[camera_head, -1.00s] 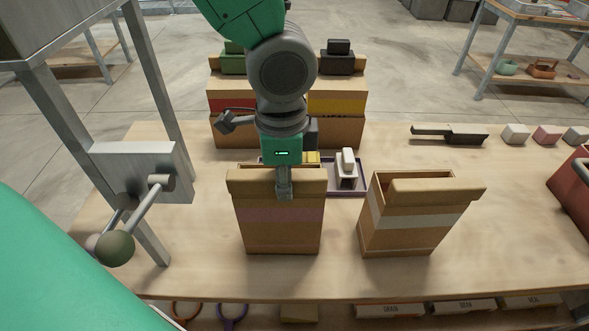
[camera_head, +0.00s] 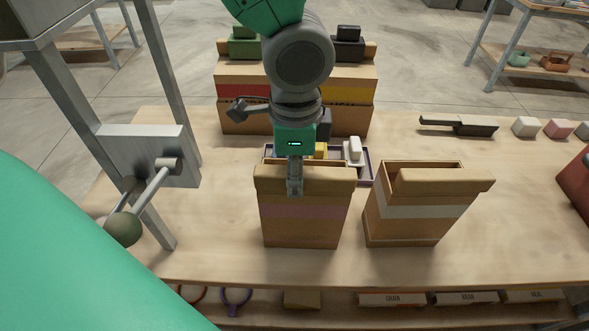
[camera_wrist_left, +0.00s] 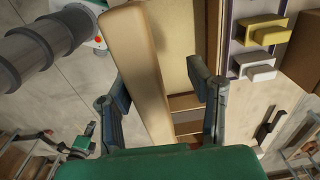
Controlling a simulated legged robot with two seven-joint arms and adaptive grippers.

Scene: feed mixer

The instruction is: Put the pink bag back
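The pink bag (camera_head: 305,211), a tan box-like bag with a pink band, stands upright on the wooden table at centre, its top open and its thick rim folded over the front. My left gripper (camera_head: 295,188) is at the bag's front rim from above. In the left wrist view, the open fingers (camera_wrist_left: 165,95) stand well apart, with the tan rim (camera_wrist_left: 140,60) between them. The rim is closer to the left finger, and the gap on the other side shows they are not closed on it. Contact is unclear. My right gripper is not in view.
A similar bag with a white band (camera_head: 425,207) stands close on the right. Behind is a purple-edged tray (camera_head: 367,166) with small blocks. A metal stand with a lever (camera_head: 150,190) is on the left. A box with red and yellow panels (camera_head: 295,88) stands at the back.

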